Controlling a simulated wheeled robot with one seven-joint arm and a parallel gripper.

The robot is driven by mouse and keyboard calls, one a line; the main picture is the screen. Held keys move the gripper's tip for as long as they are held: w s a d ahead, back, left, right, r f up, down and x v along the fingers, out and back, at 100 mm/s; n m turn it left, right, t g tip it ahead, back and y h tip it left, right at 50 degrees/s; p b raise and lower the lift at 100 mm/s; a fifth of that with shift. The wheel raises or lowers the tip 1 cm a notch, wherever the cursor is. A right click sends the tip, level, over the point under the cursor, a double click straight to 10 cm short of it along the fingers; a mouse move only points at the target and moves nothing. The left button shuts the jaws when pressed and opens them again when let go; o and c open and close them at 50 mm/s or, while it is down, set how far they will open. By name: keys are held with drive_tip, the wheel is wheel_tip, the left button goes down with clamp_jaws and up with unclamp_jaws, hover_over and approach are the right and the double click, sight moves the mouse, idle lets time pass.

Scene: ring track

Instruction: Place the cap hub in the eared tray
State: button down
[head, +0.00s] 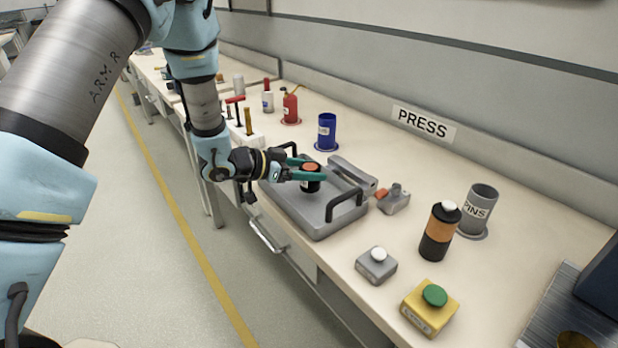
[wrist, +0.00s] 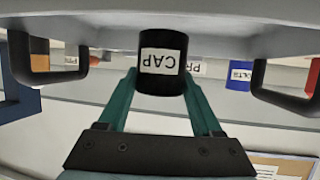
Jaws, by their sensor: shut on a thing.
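The cap hub (head: 310,184) is a short black cylinder with an orange top. In the wrist view, which is upside down, the hub (wrist: 162,78) shows a white CAP label. My gripper (head: 311,172) has its green fingers shut on the hub's sides; the fingers also show in the wrist view (wrist: 162,86). The eared tray (head: 308,225) is grey with a black handle at each end; its edge (wrist: 225,40) spans the top of the wrist view. The hub is upright within the tray's outline. I cannot tell whether its base touches the tray floor.
A blue cup (head: 327,132), black-orange bottle (head: 440,232), PINS cup (head: 478,209) and button boxes (head: 376,265) stand around. Bench front edge is close.

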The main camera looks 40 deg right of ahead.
drive_tip(key=shift+f, duration=1.3)
drive_tip(key=shift+f, duration=0.15)
drive_tip(key=shift+c, duration=0.3)
unclamp_jaws()
